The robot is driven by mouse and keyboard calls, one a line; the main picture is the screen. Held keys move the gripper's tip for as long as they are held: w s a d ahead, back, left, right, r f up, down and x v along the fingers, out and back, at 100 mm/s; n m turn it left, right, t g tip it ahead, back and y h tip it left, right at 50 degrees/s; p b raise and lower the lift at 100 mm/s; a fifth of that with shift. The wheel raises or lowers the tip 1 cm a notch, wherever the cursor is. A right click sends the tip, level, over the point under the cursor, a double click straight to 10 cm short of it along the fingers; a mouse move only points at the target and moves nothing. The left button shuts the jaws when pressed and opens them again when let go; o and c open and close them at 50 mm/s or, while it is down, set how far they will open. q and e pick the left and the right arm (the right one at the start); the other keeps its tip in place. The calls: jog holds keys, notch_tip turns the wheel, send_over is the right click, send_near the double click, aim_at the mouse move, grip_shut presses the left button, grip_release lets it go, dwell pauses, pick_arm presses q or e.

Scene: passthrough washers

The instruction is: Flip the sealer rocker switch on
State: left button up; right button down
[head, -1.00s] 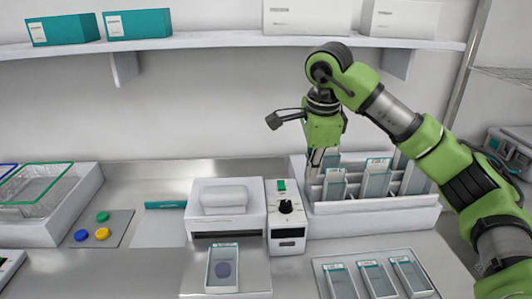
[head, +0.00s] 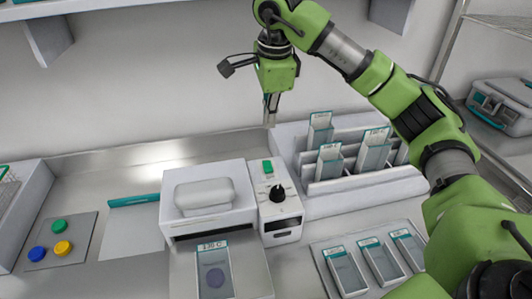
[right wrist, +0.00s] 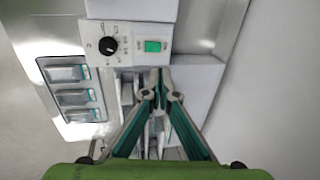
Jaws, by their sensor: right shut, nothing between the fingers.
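The green rocker switch (head: 267,166) sits at the top of the sealer's control box (head: 280,215), above a black dial (head: 277,194). The white sealer body (head: 208,200) stands left of the box. In the right wrist view the switch (right wrist: 153,46) shows on the panel just beyond my fingertips. My right gripper (head: 269,122) is shut and empty, pointing down above and slightly behind the switch, apart from it. In the right wrist view its fingertips (right wrist: 160,90) meet. Whether the switch is on cannot be told. My left gripper is not in view.
A white rack (head: 365,187) with several labelled pouches stands right of the box. A tray (head: 325,262) of pouches lies in front of it. A labelled pouch (head: 214,275) lies before the sealer. Colored discs (head: 62,248) sit on a pad at left.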

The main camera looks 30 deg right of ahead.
aim_at(267, 165)
jog(key=w+f+p, duration=0.1)
jog(key=f, duration=0.3)
jog(key=f+p, duration=0.2)
jog(key=f, duration=0.2)
jog(key=w+f+p, duration=0.1)
jog(key=f, duration=0.4)
jog(key=shift+w+d+f+p, duration=0.1)
jog(key=shift+w+d+p, duration=0.25)
jog(key=shift+p, duration=0.05)
jog(key=shift+f, duration=0.15)
jog(key=shift+w+f+b, duration=0.2)
jog(key=shift+f+b, duration=0.5)
jog(key=shift+b, duration=0.55)
jog(key=shift+r+p, duration=0.3)
jog(key=shift+r, duration=0.05)
jog(key=shift+s, duration=0.2)
jog(key=shift+s+a+r, duration=0.15)
jog(key=shift+s, duration=0.45)
